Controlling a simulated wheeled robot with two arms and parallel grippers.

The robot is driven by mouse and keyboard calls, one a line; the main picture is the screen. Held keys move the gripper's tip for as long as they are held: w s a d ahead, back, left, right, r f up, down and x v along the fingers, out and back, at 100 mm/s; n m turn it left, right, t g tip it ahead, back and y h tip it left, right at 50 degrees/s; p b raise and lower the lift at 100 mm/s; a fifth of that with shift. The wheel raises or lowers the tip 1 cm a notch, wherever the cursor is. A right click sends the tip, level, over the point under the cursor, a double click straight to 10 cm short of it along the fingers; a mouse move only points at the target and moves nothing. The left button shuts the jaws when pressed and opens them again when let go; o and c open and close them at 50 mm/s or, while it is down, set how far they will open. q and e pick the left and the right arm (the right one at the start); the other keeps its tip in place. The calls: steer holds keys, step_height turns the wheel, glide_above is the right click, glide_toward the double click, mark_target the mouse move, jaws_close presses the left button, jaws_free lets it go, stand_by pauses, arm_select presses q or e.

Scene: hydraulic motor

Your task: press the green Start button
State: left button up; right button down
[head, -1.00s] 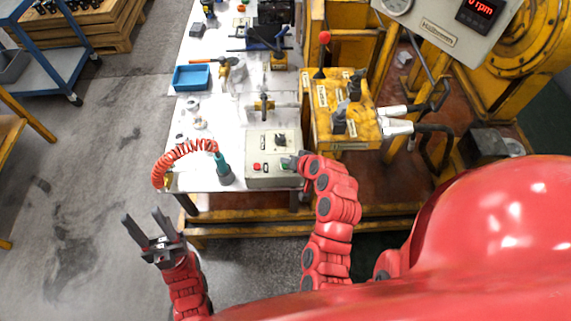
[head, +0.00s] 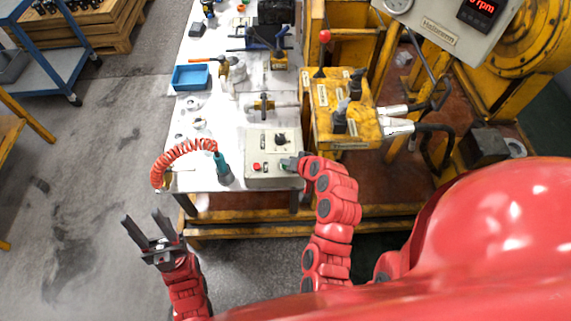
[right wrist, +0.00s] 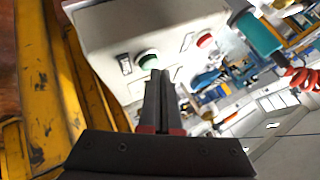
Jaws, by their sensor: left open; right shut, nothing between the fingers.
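The green Start button (right wrist: 148,60) is a round green cap on the face of a light grey control box (head: 262,143). The box also shows in the right wrist view (right wrist: 100,30). My right gripper (right wrist: 158,73) is shut and empty. Its fingertips are at the lower edge of the green button in the right wrist view; I cannot tell whether they touch it. In the head view my right gripper (head: 291,164) largely covers the button. A red button (head: 257,167) sits to its left on the same face. My left gripper (head: 142,216) is open and empty, over the floor.
A coiled orange hose (head: 180,151) with a teal end (head: 222,167) stands left of the box. A blue tray (head: 191,77) and tools lie further back on the white table (head: 207,180). A yellow machine with levers (head: 322,125) stands close on the right.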

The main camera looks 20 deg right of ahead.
steer(key=shift+f+b, duration=0.4)
stand_by(0.3)
steer(key=shift+r, duration=0.1)
steer(key=shift+r+p, duration=0.4)
steer(key=shift+r, duration=0.3)
steer(key=shift+r, duration=0.1)
step_height(320, 180, up, 5)
steer(key=shift+f+p, duration=0.1)
steer(key=shift+p, duration=1.15)
